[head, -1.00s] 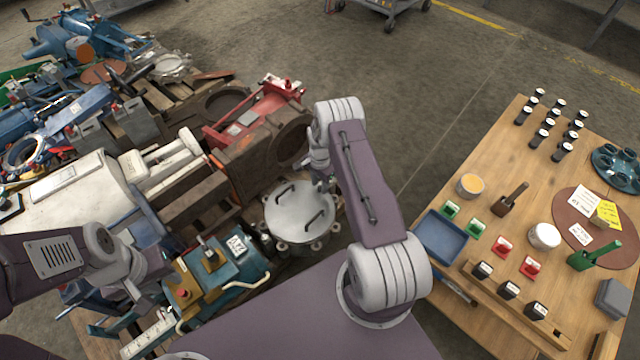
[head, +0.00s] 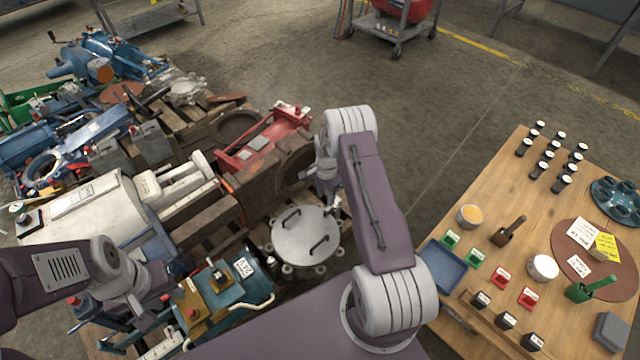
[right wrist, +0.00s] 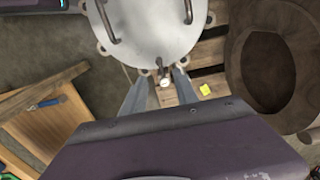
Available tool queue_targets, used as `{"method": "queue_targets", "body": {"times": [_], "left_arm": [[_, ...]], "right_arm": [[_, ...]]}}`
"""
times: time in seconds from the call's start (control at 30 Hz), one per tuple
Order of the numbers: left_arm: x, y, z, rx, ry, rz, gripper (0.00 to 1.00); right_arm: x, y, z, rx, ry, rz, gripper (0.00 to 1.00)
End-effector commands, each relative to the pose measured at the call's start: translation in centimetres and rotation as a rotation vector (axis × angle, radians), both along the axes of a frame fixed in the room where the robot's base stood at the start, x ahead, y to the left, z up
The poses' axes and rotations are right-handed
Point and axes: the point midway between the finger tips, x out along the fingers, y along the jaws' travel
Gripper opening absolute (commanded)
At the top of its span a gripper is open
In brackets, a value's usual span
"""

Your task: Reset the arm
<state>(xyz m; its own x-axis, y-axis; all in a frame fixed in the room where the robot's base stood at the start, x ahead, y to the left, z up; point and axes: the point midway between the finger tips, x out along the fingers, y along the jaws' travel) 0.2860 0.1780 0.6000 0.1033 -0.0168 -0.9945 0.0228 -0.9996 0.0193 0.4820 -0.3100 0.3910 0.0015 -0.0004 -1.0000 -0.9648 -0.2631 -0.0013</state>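My right gripper (right wrist: 161,90) shows in the right wrist view with its two fingers apart. A small dark piece with a white top (right wrist: 165,83) appears between the fingers; I see no contact with it. In the head view the right arm is bent, and its gripper (head: 332,200) hangs beside the far right rim of a round grey lid with two handles (head: 306,236). The lid also shows in the right wrist view (right wrist: 150,30). My left arm comes in low at the left; its gripper (head: 145,312) is over the near parts, and its fingers are unclear.
Pallets crowded with parts fill the left, including a red-topped brown casting (head: 265,150) and a blue unit (head: 230,290). A wooden table (head: 490,210) with small items stands right. Open floor (head: 440,110) lies between. A cart (head: 400,30) stands behind.

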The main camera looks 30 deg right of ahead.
Motion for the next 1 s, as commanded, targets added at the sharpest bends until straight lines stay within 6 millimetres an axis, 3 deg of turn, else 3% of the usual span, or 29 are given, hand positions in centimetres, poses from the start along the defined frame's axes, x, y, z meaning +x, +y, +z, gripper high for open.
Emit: {"method": "queue_targets", "body": {"times": [0.27, 0.37, 0.43, 0.53, 0.63, 0.77, 0.87, 1.0], "left_arm": [[0.0, 0.0, 0.0, 0.000, 0.000, 0.000, 0.33], [0.0, 0.0, 0.0, 0.000, 0.000, 0.000, 0.33], [0.0, 0.0, 0.0, 0.000, 0.000, 0.000, 0.33], [0.0, 0.0, 0.0, 0.000, 0.000, 0.000, 0.33], [0.0, 0.0, 0.0, 0.000, 0.000, 0.000, 0.33], [0.0, 0.0, 0.0, 0.000, 0.000, 0.000, 0.33], [0.0, 0.0, 0.0, 0.000, 0.000, 0.000, 0.33], [0.0, 0.0, 0.0, 0.000, 0.000, 0.000, 0.33]], "right_arm": [[0.7, 0.6, 0.7, -0.004, -0.015, 0.017, 0.36], [3.6, 1.2, 4.4, -0.024, -0.091, 0.047, 0.36], [5.3, 2.8, 9.1, -0.038, -0.158, 0.085, 0.36], [4.7, 5.9, 15.5, -0.046, -0.218, 0.153, 0.36], [1.8, 8.7, 20.0, -0.052, -0.248, 0.279, 0.36], [-3.4, 11.3, 23.3, -0.065, -0.260, 0.483, 0.36], [-8.1, 12.6, 24.2, -0.073, -0.245, 0.657, 0.36], [-15.2, 13.3, 23.1, -0.071, -0.184, 0.915, 0.36]]}}
